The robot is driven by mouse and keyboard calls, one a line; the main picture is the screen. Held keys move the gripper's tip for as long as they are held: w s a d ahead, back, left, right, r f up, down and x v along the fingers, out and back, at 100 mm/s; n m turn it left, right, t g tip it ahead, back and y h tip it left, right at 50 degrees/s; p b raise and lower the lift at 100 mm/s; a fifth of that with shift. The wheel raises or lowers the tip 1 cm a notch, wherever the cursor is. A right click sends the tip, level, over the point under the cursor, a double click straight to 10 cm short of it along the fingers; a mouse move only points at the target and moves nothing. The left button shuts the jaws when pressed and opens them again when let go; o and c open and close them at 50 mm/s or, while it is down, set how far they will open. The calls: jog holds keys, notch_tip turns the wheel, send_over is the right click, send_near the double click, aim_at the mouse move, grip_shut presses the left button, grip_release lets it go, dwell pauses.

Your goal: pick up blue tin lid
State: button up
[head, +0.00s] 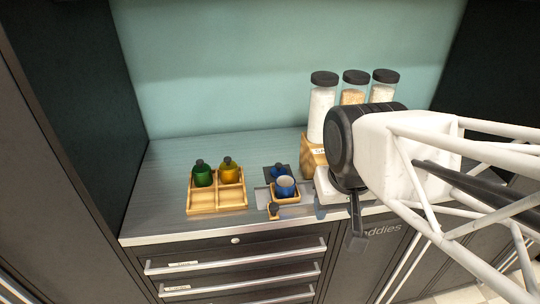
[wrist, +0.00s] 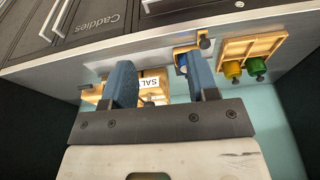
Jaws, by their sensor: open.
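A small dark blue piece with a dark knob (head: 279,170), which looks like the blue tin lid, sits on a dark square behind the tin. The open blue tin (head: 285,189) has a pale inside and stands in a small wooden tray. In the wrist view a sliver of blue (wrist: 183,61) shows beside the right finger; I cannot tell if it is tin or lid. My gripper (head: 338,226) is open and empty, to the right of the tin and near the counter's front edge. Its blue fingers also show in the wrist view (wrist: 160,65).
A wooden caddy (head: 217,208) holds a green bottle (head: 202,174) and a yellow bottle (head: 229,170). A small dark-topped item (head: 273,211) stands at the front edge. Jars with black lids (head: 322,105) stand on a wooden box labelled SALT (wrist: 152,86).

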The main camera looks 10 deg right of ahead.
jog(key=w+a+f+m+g, duration=0.1)
jog(key=w+m, duration=0.8)
jog(key=w, duration=0.8)
jog(key=m+g, duration=0.2)
jog(key=m, duration=0.6)
send_over(279, 164)
jog(key=f, duration=0.7)
jog(key=shift+s+d+f, duration=0.15)
jog(key=shift+s+f, duration=0.2)
jog(key=shift+f, duration=0.05)
jog(key=shift+w+f, duration=0.3)
jog(key=shift+f, duration=1.25)
jog(key=shift+a+f, duration=0.2)
jog(key=shift+f, duration=2.45)
